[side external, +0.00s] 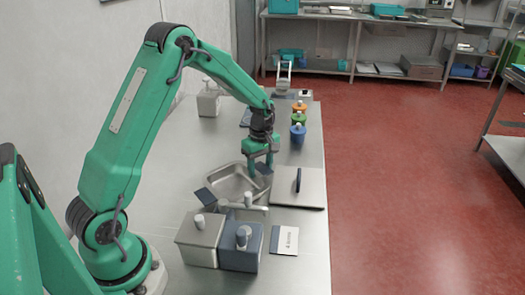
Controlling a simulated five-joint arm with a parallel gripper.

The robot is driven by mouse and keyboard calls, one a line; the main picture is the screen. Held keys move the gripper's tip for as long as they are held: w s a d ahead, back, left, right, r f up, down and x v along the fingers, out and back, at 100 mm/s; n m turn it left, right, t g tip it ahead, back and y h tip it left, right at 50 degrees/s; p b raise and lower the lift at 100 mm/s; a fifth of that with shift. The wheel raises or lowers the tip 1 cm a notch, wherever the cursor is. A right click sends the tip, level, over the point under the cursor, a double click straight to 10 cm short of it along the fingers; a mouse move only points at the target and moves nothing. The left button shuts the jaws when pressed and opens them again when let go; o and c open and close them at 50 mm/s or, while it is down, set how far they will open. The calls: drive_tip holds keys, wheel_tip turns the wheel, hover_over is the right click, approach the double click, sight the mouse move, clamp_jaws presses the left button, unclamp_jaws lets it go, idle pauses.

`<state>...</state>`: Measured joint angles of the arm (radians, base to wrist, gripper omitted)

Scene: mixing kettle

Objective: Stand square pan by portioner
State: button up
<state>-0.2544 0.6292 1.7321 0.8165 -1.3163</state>
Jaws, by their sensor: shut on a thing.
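A square metal pan (232,184) shows near the middle of the bench, with a dark blue flap at its left corner and another at its right. My gripper (261,168) points down at the pan's right side and is shut on the dark flap there. I cannot tell whether the pan rests on the bench or hangs just above it. A grey upright device (283,78) at the far end of the bench may be the portioner; it is too small to be sure.
Two lidded tubs, one light grey (198,243) and one blue-grey (240,258), stand in front of the pan. A flat board (297,192) with a dark handle lies right of it. Several colored pots (298,133) line the right edge. A white bottle (208,103) stands back left.

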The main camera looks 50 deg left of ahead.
drive_tip(key=o, duration=1.3)
drive_tip(key=r, duration=1.2)
drive_tip(key=shift+w, duration=0.2)
drive_tip(key=shift+r, duration=0.1)
